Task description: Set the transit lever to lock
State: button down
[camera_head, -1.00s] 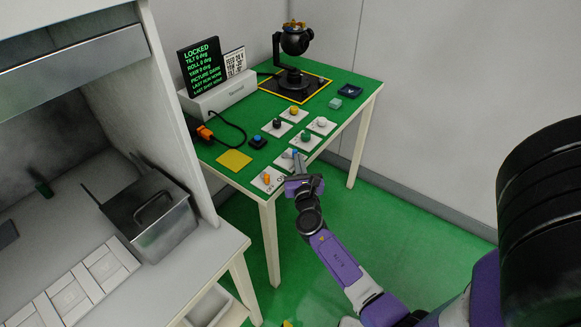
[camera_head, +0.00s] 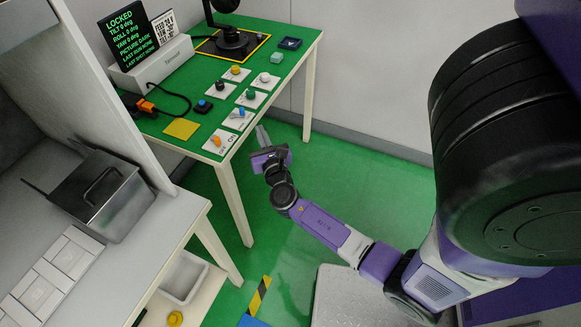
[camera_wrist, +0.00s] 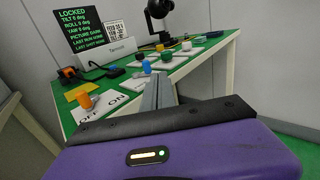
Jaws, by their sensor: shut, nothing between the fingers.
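Several coloured controls on white plates stand on the green table (camera_head: 170,84). I cannot read which one is the transit lever. An orange lever (camera_head: 217,141) stands at the near corner, on a plate marked OFF and ON in the wrist view. Beside it are a blue knob (camera_head: 241,112) and a green knob (camera_head: 250,94); yellow, black and white ones stand behind. The screen (camera_head: 128,33) reads LOCKED, with tilt, roll and yaw at 0. My gripper (camera_head: 262,134) is shut and empty, just off the table's near right edge. Its fingers (camera_wrist: 160,92) point towards the knobs, apparently touching nothing.
A black gimbal (camera_head: 232,40) stands on a yellow-bordered pad at the back. A blue push button (camera_head: 203,107), a yellow square (camera_head: 181,129) and an orange plug (camera_head: 146,106) with cable lie at left. A metal bin (camera_head: 100,192) sits on the left bench. The floor at right is clear.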

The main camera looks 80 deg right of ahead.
jog(key=s+a+b, duration=0.1)
jog(key=s+a, duration=1)
jog(key=shift+w+a, duration=0.1)
dwell(0.4)
